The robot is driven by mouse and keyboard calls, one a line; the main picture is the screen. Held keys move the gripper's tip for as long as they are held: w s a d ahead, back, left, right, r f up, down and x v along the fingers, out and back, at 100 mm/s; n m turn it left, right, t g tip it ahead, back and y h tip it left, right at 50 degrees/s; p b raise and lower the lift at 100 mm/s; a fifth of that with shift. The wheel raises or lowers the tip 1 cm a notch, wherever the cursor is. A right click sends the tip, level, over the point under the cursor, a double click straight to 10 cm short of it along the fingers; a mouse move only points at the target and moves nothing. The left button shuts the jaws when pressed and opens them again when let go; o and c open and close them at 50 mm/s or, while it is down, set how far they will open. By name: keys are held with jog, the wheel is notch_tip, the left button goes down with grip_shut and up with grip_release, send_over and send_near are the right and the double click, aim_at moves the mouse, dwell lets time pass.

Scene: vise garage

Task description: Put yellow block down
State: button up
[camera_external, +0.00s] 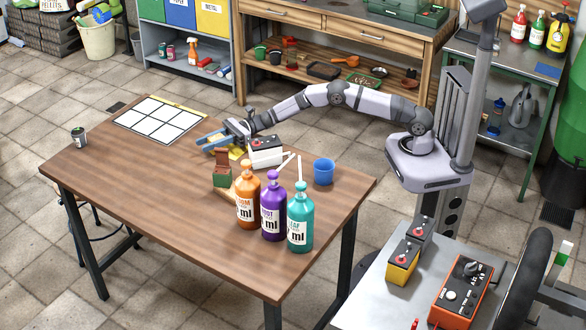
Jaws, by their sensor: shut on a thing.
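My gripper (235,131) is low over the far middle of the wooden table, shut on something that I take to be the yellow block. A small yellow patch (236,153) shows just below the gripper, beside a white and black battery-like box (266,151). The jaws and the grip itself are too small to see clearly. A blue piece with a yellowish middle (213,142) lies right at the gripper's left; I cannot tell whether it touches the jaws.
A white panel grid (162,119) lies left of the gripper. A green and brown box (222,171), orange (247,203), purple (273,211) and teal (300,225) bottles and a blue cup (324,171) stand nearer. A can (78,137) stands far left. The table's front left (130,190) is clear.

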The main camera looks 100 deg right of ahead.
jog(key=shift+f, duration=0.25)
jog(key=shift+f, duration=0.15)
jog(key=o, duration=1)
jog(key=shift+o, duration=0.2)
jog(key=shift+r, duration=0.2)
jog(key=shift+s+d+f, duration=0.1)
jog(key=shift+s, duration=0.1)
jog(key=b+v, duration=0.1)
jog(key=v, duration=1)
jog(key=shift+s+d, duration=0.1)
jog(key=shift+s, duration=0.2)
